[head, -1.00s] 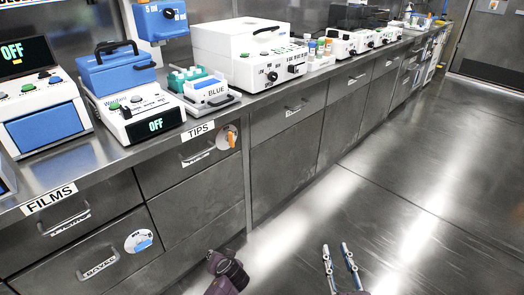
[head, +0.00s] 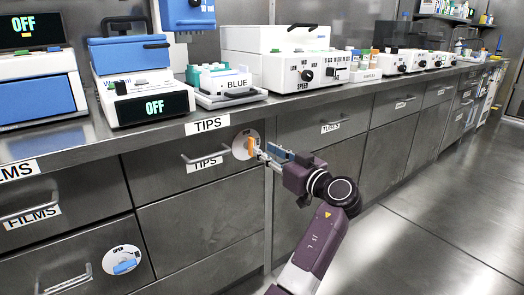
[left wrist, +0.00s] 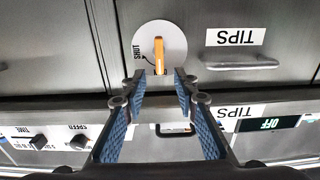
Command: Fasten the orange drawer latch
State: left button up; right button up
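The orange latch (head: 250,146) stands roughly upright on a pale round plate (head: 240,152) at the right end of the TIPS drawer (head: 170,178). In the left wrist view, which is upside down, the orange latch (left wrist: 159,50) lies ahead of the fingers, with "SHUT" printed beside it on the plate. My left gripper (head: 266,152) is at the latch, its fingers reaching toward it from the right. In the left wrist view my left gripper (left wrist: 160,76) is open, one blue-padded finger on each side of the latch's near end. I cannot tell if they touch. My right gripper is not in view.
The TIPS drawer's bar handle (head: 205,158) is left of the plate. A blue latch (head: 126,266) is on a lower drawer. The steel counter (head: 75,141) above carries several lab devices. The floor at the right is clear.

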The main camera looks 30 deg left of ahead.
aim_at(254, 144)
pick_arm(q)
jog(key=b+x, duration=0.1)
jog(key=x, duration=0.5)
jog(key=shift+a+b, duration=0.1)
jog(key=shift+b, duration=0.2)
jog(key=shift+c, duration=0.5)
grip_shut()
